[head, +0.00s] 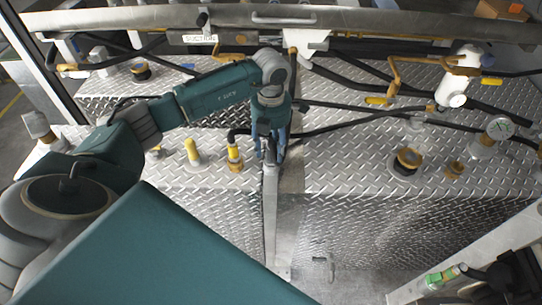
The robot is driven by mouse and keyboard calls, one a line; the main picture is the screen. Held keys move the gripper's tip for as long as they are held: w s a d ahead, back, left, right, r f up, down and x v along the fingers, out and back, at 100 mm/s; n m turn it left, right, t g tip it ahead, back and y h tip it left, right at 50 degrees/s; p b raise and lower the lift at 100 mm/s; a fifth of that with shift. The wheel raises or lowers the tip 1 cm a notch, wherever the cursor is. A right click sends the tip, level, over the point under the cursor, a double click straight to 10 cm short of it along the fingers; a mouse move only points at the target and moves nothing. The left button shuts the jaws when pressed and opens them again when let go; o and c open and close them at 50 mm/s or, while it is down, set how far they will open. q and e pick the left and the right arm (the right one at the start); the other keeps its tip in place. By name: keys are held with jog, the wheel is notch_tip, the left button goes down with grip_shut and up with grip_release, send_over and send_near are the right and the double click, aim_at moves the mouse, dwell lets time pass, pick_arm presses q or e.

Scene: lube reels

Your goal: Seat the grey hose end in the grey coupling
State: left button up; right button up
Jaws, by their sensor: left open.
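My left gripper (269,152) points down at the middle of the tread-plate deck, with its blue fingers spread. It is above the top of a narrow grey upright edge. A small dark and grey part shows between the fingers; I cannot tell whether it is the grey hose end or whether the fingers touch it. A small grey fitting (154,152) stands on the deck to the left, but I cannot tell if it is the grey coupling. My right gripper does not show clearly.
Yellow-topped fittings (192,152) and (234,156) stand left of the gripper. A black and brass cap (407,161) and a round gauge (499,128) are at the right. Black hoses cross the deck behind. A long metal rail (380,24) spans the back.

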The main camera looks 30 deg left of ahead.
pick_arm(q)
grip_shut()
jog(key=shift+r, duration=0.1)
dwell(0.3)
